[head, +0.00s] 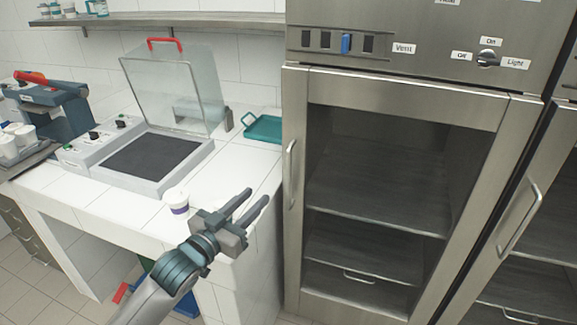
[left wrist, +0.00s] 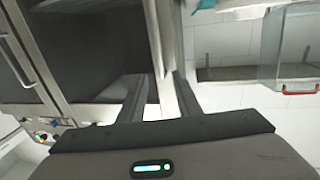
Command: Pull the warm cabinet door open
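The warm cabinet (head: 495,110) is a tall steel cabinet with a control panel on top. Its glass door (head: 385,155) looks shut, with a vertical bar handle (head: 291,175) on the left edge. My left gripper (head: 258,196) is open and empty, in front of the counter's right end, left of and apart from the handle. In the left wrist view, the left gripper's two fingers (left wrist: 160,84) stand apart, with the cabinet's pale steel edge beyond the gap. I cannot make out the handle surely there. My right gripper is not in view.
A second steel cabinet with its own handle (head: 520,217) stands at the right. The white tiled counter (head: 95,205) holds a lidded machine (head: 152,160), a teal tray (head: 264,129) and a white cup (head: 178,201) close behind my left arm. A shelf (head: 180,18) runs above.

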